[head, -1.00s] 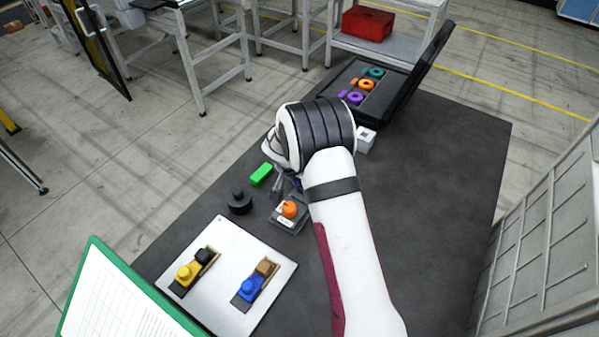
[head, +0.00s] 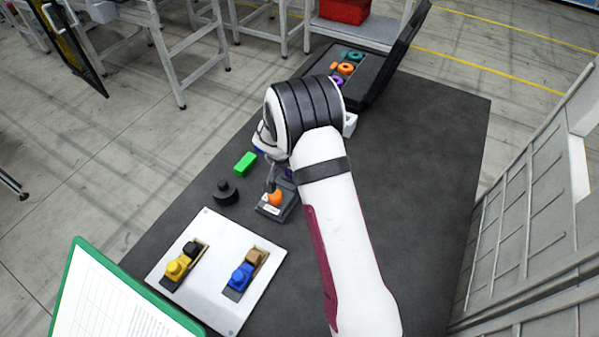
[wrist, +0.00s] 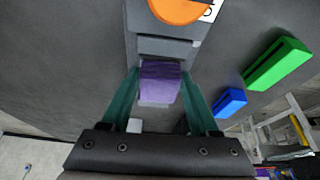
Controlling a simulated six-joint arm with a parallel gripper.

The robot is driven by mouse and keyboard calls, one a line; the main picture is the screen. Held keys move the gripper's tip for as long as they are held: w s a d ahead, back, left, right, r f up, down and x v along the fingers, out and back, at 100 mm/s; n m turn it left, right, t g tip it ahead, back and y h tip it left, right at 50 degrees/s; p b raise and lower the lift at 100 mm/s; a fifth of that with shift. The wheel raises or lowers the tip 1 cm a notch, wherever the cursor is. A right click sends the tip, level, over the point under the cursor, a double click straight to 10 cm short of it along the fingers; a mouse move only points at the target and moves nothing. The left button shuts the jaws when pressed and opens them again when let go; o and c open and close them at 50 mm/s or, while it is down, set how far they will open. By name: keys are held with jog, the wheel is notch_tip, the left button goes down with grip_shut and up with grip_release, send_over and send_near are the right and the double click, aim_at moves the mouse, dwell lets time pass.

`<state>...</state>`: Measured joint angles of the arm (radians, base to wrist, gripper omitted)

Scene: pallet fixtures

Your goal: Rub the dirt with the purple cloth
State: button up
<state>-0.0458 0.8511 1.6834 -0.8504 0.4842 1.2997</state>
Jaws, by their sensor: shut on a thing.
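The purple cloth (wrist: 160,82) is a small folded piece between the teal fingers of my gripper (wrist: 161,76) in the wrist view. My gripper is shut on it. The cloth is right at the near end of a grey stepped fixture (wrist: 166,46) that carries an orange round part (wrist: 178,8) and a white label. I cannot tell whether the cloth touches the fixture. In the head view the fixture (head: 268,212) with its orange part (head: 275,198) lies just below my gripper, which my arm mostly hides. I cannot make out the dirt in either view.
A green block (head: 245,163) and a black round knob (head: 225,192) stand left of the fixture. A blue block (wrist: 228,102) shows in the wrist view. A white plate (head: 212,290) with yellow and blue parts lies nearer. An open black case (head: 376,95) is at the back. The table's right side is clear.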

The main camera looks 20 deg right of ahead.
jog(key=shift+w+a, duration=1)
jog(key=shift+w, duration=0.05)
notch_tip(320, 180, up, 8)
dwell(0.4)
jog(key=s+a+r+n+t+y, duration=0.1)
jog(key=s+r+n+y, duration=0.2)
jog(key=s+r+n, duration=0.5)
jog(key=s+r, duration=0.9)
jog(key=r, duration=0.2)
jog(key=shift+a, duration=0.4)
jog(key=shift+r, duration=0.1)
